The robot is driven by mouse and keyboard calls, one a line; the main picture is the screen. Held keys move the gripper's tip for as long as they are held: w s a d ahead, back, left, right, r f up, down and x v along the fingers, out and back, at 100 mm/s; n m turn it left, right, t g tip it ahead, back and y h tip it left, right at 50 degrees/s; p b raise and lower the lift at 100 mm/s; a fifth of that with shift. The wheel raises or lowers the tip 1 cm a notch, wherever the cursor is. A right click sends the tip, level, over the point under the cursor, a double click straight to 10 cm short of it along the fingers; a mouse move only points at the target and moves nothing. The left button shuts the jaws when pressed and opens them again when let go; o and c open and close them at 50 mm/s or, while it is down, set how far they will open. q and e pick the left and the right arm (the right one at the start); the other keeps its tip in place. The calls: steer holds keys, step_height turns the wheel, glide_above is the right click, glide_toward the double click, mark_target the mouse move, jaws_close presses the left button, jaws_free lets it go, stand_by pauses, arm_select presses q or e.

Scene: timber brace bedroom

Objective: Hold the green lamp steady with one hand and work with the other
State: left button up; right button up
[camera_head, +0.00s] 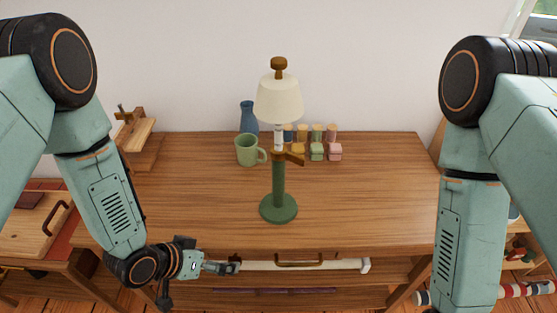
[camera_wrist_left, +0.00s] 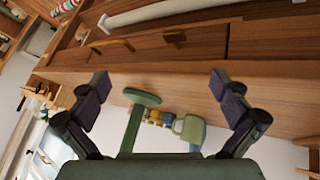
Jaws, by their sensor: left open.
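The green lamp (camera_head: 279,185) stands upright on the wooden table, with a round green base, a green stem, a cream shade and a brown knob on top. A brown piece sticks out from the stem below the shade. My left gripper (camera_head: 232,268) is low in front of the table's front edge, left of the lamp and apart from it. In the left wrist view my left gripper (camera_wrist_left: 168,92) is open and empty, and the lamp's base (camera_wrist_left: 141,97) shows beyond the fingers. My right arm comes down at the right; its gripper is out of view.
A green mug (camera_head: 246,150) and a blue vase (camera_head: 248,117) stand behind the lamp to the left. Several small coloured jars (camera_head: 317,152) stand behind it to the right. The wooden table (camera_head: 355,205) is clear at its front left and right. A drawer handle (camera_head: 299,260) shows below the edge.

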mark_target(273, 201)
arm_select(q)
steer(key=w+d+m+h, duration=0.1)
steer(key=w, duration=0.1)
steer(key=w+d+r+m+h+b, duration=0.1)
steer(key=w, duration=0.1)
steer(key=w+d+m+h+b, duration=0.1)
steer(key=w, duration=0.2)
steer(key=shift+d+r+t, duration=0.1)
steer(key=shift+r+t, duration=0.3)
steer(key=w+r+m+h+b, duration=0.1)
steer(key=w, duration=0.1)
steer(key=w+d+r+m+b, duration=0.1)
steer(key=m, duration=0.1)
steer(key=w+d+m+g+h+b, duration=0.1)
steer(key=w+m, duration=0.1)
steer(key=shift+w+r+h, duration=0.3)
steer(key=shift+w+r, duration=0.05)
steer(key=shift+r, duration=0.05)
steer(key=shift+w+r+m+g+h+b, duration=0.3)
steer(key=shift+w+r+m+g+b, duration=0.2)
steer(key=shift+m, duration=0.6)
steer(key=shift+w+d+f+b, duration=0.1)
steer(key=shift+d+f+b, duration=0.05)
steer(key=shift+d+b, duration=0.15)
steer(key=b+x, duration=0.4)
steer(key=x, duration=0.3)
steer(key=shift+d, duration=0.1)
steer(key=shift+b+x, duration=0.5)
steer(key=shift+x, duration=0.55)
